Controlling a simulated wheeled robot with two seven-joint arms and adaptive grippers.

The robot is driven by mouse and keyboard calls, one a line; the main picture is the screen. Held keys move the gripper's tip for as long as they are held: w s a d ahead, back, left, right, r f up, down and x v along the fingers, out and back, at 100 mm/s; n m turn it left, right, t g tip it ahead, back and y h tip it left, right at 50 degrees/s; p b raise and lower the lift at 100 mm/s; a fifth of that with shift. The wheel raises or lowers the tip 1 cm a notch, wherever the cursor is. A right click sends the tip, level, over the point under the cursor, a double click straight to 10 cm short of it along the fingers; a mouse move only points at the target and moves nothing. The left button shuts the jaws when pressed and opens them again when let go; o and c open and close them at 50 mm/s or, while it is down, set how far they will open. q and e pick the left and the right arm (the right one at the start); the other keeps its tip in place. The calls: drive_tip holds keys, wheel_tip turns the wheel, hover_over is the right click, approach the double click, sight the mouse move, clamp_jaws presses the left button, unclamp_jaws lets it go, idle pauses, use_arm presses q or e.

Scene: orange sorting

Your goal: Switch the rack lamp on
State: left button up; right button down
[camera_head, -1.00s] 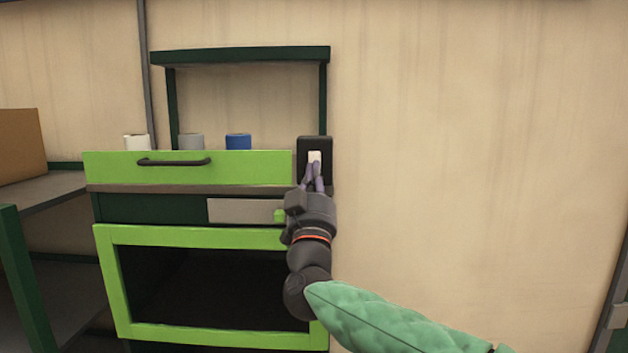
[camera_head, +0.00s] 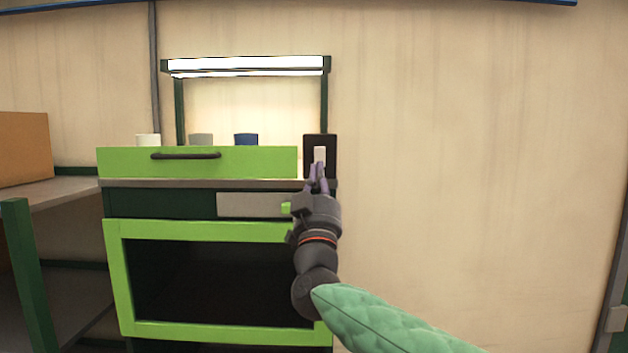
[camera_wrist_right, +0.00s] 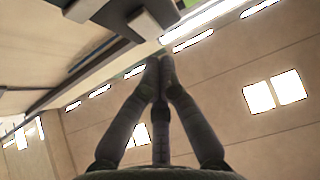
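The rack lamp (camera_head: 247,65) is a long bar under the top of the green rack. It glows bright white and lights the wall below it. The switch is a black box (camera_head: 309,146) with a pale rocker (camera_head: 320,154), at the right end of the rack. My right gripper (camera_head: 319,168) is just below the rocker in the head view, its fingers pointing up at it. In the right wrist view its fingertips (camera_wrist_right: 160,68) meet, with nothing seen between them. I cannot tell whether they touch the rocker. My left gripper is not in view.
A light green drawer front (camera_head: 240,163) with a dark handle is left of the switch. White, grey and blue cups (camera_head: 246,140) stand behind it. A cardboard box (camera_head: 24,148) sits on a shelf at the far left. The wall to the right is bare.

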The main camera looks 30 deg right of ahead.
use_arm(q)
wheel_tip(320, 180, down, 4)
drive_tip(key=b, duration=0.3)
use_arm(e)
drive_tip(key=s+a+f, duration=0.2)
drive_tip(key=s+f, duration=0.2)
drive_tip(key=f, duration=0.4)
drive_tip(key=shift+s+a+f, duration=0.25)
drive_tip(key=shift+s+a, duration=0.1)
drive_tip(key=shift+s, duration=0.05)
use_arm(q)
drive_tip(key=shift+b, duration=0.3)
use_arm(e)
drive_tip(key=shift+w+d, duration=0.1)
drive_tip(key=shift+f, duration=0.1)
